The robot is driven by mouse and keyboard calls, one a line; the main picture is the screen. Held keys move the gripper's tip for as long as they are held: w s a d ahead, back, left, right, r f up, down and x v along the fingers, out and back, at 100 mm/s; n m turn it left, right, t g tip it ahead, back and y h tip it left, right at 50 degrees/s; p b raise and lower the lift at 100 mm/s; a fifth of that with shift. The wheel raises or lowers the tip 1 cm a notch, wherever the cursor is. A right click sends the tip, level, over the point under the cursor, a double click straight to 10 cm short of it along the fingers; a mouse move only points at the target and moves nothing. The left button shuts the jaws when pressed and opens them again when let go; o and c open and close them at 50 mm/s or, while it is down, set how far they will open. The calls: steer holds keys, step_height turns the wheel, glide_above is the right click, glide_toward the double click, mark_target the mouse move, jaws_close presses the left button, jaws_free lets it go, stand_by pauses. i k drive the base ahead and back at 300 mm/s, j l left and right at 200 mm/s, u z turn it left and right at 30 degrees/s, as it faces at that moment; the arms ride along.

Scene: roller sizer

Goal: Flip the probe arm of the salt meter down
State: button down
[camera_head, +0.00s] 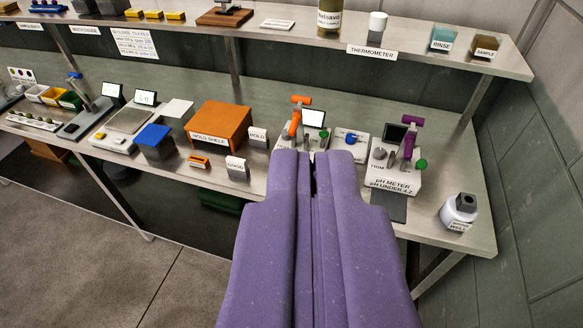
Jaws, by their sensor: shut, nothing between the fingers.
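A white meter with an orange probe arm (295,122) stands on the bench, just beyond my fingertips. Its arm is raised, with an orange crossbar at the top and a small screen (313,118) beside it. My fingers cover the meter's lower front, so its name label is hidden; it is likely the salt meter, as the other one is marked pH. My gripper (306,156) is shut and empty, pointing toward the bench, and overlaps the meter's base in the picture. I cannot tell whether it touches.
The pH meter (395,172) with a raised purple arm stands to the right, a white jar (458,211) beyond it. An orange shelf box (219,125) and GOOD and HOLD blocks stand left. An upper shelf (280,36) with a thermometer and bins overhangs the back.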

mark_target(296, 126)
steer(key=i+z, duration=0.2)
steer(key=i, duration=0.45)
steer(key=i+z, duration=0.2)
steer(key=i, duration=0.4)
steer(key=i+j+z, duration=0.2)
steer(key=i, duration=0.4)
